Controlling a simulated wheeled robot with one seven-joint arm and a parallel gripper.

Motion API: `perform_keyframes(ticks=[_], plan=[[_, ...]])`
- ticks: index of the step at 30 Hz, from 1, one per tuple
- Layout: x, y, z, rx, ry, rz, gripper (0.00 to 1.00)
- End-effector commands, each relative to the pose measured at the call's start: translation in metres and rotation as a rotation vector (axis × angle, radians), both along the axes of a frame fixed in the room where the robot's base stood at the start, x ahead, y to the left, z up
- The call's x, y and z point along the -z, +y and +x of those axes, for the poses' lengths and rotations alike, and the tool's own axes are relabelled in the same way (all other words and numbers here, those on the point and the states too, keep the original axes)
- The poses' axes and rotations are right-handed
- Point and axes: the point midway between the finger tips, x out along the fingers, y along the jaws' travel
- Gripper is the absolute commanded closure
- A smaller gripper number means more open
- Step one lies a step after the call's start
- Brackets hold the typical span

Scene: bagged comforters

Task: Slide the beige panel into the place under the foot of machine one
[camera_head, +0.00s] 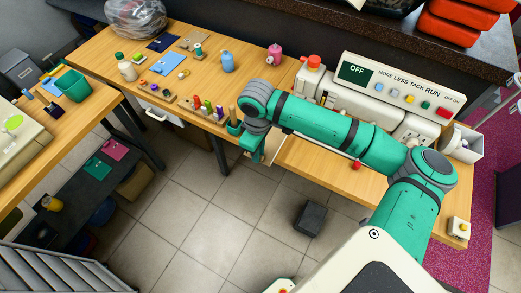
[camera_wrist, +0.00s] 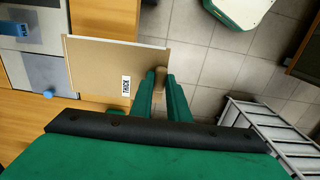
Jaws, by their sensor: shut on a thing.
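A beige panel (camera_wrist: 110,68) with a white label that seems to read "THICK" shows in the wrist view. My gripper (camera_wrist: 163,80) is shut on a tan grip part at the panel's right side. A cream machine (camera_head: 394,96) with an "OFF" display stands on the right bench. My arm covers its lower front, so its foot is not visible. No number shows on it.
Another machine (camera_head: 18,135) stands at the left edge.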

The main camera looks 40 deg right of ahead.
Motion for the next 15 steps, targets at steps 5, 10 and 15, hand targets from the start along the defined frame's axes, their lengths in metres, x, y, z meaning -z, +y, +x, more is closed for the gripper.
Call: perform_keyframes(ticks=[5,10,15], plan=[[0.015,-0.007,-0.004,0.017,0.001,0.001,1.0],[0.029,-0.009,-0.006,0.021,0.001,0.0,1.0],[0.041,-0.009,-0.006,0.021,0.001,0.0,1.0]])
